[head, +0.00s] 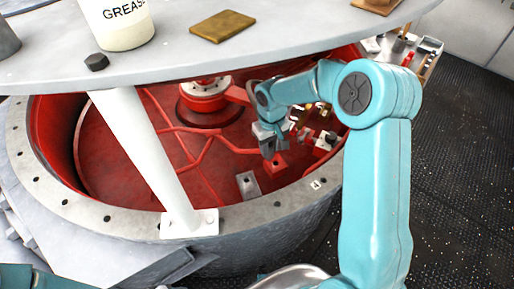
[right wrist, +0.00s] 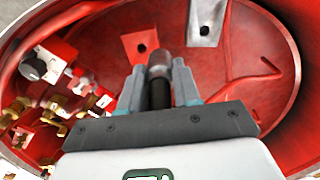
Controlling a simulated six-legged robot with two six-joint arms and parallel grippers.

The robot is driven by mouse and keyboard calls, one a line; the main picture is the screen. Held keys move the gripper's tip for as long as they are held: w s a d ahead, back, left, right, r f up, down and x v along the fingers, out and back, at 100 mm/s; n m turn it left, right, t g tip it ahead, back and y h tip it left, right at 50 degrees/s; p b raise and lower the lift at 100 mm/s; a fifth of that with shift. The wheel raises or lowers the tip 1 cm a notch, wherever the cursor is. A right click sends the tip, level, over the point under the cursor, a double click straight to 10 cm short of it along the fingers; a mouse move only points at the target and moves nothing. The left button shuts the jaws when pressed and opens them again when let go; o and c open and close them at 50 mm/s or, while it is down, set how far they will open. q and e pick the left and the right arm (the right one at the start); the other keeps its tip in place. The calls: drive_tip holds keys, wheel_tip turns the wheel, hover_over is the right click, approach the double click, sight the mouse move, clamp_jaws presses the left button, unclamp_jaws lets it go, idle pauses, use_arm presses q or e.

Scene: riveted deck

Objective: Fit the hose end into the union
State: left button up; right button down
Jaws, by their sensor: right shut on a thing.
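My right gripper (head: 270,143) is low inside the red well in the head view. In the right wrist view its fingers (right wrist: 158,82) are shut on the hose end (right wrist: 159,63), a grey metal tip on a black hose. The tip points away from the wrist camera. Just beyond it, a red block with a round hole (right wrist: 140,46) shows, also in the head view (head: 276,165). I cannot tell whether the tip touches it. Brass and red fittings (right wrist: 72,92) are at left in the wrist view; I cannot tell which part is the union. My left gripper is not in view.
A grey block with a hole (right wrist: 206,22) lies beside the red one. A white post (head: 145,150) stands at the well's left. A grey shelf (head: 290,38) with a grease tub (head: 118,20) and a brass plate (head: 223,26) overhangs the well. Red pipes cross the floor.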

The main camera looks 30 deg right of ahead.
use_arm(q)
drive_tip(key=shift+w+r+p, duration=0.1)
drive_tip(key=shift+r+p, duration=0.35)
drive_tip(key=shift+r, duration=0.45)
use_arm(e)
drive_tip(key=d, duration=0.3)
drive_tip(key=shift+w+d+r, duration=0.15)
drive_tip(key=shift+d+r, duration=0.1)
drive_tip(key=shift+d, duration=0.05)
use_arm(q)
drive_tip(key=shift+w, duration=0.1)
use_arm(e)
drive_tip(key=shift+f, duration=0.1)
